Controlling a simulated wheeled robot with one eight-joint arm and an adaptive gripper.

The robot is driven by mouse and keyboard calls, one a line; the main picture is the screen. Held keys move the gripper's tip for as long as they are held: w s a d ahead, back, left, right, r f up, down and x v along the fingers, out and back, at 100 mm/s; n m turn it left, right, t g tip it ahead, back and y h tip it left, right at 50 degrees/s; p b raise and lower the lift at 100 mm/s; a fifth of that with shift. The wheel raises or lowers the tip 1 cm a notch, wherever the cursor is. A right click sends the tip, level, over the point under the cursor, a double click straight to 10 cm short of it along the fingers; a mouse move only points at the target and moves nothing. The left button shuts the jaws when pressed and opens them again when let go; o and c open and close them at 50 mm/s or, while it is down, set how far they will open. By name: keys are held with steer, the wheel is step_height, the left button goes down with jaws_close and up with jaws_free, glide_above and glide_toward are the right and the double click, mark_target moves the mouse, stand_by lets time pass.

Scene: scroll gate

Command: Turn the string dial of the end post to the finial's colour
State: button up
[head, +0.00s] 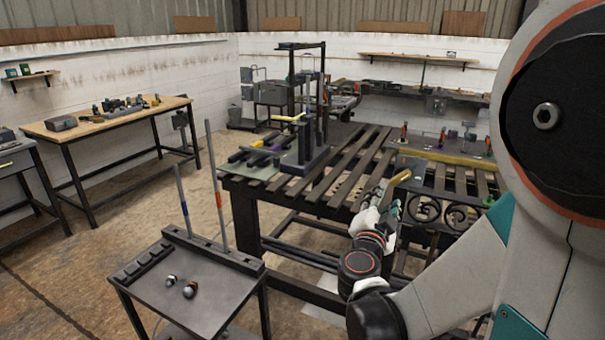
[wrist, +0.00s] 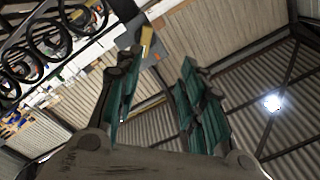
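My gripper (head: 387,203) is raised at the front edge of the slatted bench, beside the scroll gate panel (head: 436,212). In the wrist view its two fingers (wrist: 160,68) stand apart with nothing between them. The black scrolls (wrist: 55,38) show at upper left there. A yellow piece (head: 401,177) is close to the fingertips in the head view; it also appears beyond the left finger in the wrist view (wrist: 147,40). Two upright rods, one with blue marks (head: 183,200) and one with an orange band (head: 217,190), stand on a cart. I cannot make out the string dial or a finial's colour.
The slatted bench (head: 345,180) carries a tall black fixture (head: 305,110) and a yellow bar (head: 445,157). A wooden side table (head: 105,120) stands at left. Floor is clear between that table and the cart.

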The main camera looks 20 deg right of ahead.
mark_target(399, 181)
steer(key=shift+m+g+h, duration=0.3)
steer(key=shift+m+g, duration=0.1)
steer(key=shift+g, duration=0.2)
steer(key=b+x, duration=0.1)
steer(key=x, duration=0.3)
steer(key=b+x, duration=0.1)
steer(key=x, duration=0.4)
steer(key=s+d+f+b+x, duration=0.1)
steer(key=x, duration=0.4)
steer(key=shift+a, duration=0.1)
steer(key=shift+c, duration=0.6)
jaws_close()
